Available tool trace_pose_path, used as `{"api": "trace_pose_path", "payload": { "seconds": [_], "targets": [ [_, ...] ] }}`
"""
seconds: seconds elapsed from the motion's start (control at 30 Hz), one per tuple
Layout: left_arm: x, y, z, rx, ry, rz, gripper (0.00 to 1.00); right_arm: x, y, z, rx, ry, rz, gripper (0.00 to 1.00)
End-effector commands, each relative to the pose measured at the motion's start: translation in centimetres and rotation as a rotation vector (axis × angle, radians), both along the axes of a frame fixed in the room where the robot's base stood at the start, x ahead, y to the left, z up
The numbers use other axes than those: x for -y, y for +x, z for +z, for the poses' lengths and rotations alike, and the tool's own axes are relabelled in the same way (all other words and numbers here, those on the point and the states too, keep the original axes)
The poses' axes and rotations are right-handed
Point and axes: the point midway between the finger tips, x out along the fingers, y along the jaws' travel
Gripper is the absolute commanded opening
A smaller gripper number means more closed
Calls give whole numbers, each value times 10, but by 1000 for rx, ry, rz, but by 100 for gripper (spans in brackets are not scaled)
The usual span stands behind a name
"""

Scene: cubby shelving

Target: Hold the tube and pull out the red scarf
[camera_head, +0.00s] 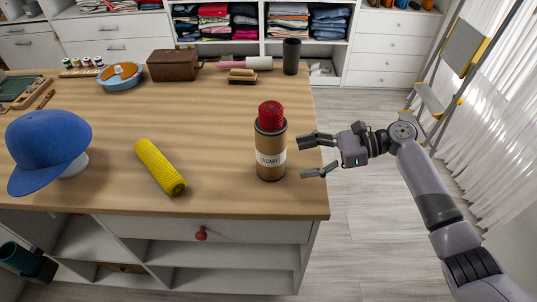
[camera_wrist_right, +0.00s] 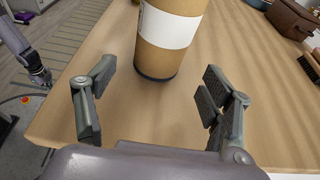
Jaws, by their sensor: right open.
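A brown cardboard tube (camera_head: 271,167) with a white label and dark rims stands upright on the wooden table near its front right corner. The red scarf (camera_head: 271,113) bulges out of its top. My right gripper (camera_head: 319,157) is open just right of the tube, its fingers pointing at it and apart from it. In the right wrist view the lower part of the tube (camera_wrist_right: 165,55) stands ahead between the open fingers, and its top is out of frame.
A yellow textured roll (camera_head: 160,167) and a blue cap (camera_head: 46,145) on a stand lie left of the tube on the table (camera_head: 215,130). A brush (camera_head: 242,77), dark cup (camera_head: 291,56) and brown box (camera_head: 174,65) stand at the back. A stepladder (camera_head: 440,85) stands right.

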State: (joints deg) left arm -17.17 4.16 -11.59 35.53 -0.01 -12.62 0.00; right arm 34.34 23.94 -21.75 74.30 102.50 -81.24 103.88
Motion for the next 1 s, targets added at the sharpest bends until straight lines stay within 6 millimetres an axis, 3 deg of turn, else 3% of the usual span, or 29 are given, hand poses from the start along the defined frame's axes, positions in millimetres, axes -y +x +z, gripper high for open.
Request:
{"api": "trace_pose_path", "payload": {
  "seconds": [0.1, 0.23, 0.3, 0.5, 1.0],
  "targets": [
    [11, 0, -17, 0, -13, -3, 0, -19, -1, -10, 3, 2, 4, 75],
    [5, 0, -31, 1, -6, -4, 0, -37, -1, -16, 3, 2, 3, 75],
    [-3, 0, -16, 0, 4, -5, 0, -47, -1, -10, -2, 3, 3, 75],
    [-14, 1, -9, 0, 16, 0, 0, -65, 0, -18, 0, 2, 1, 75],
    [-3, 1, -7, 1, 3, 3, 0, -73, 0, -23, 1, 0, -1, 72]
  ]
}}
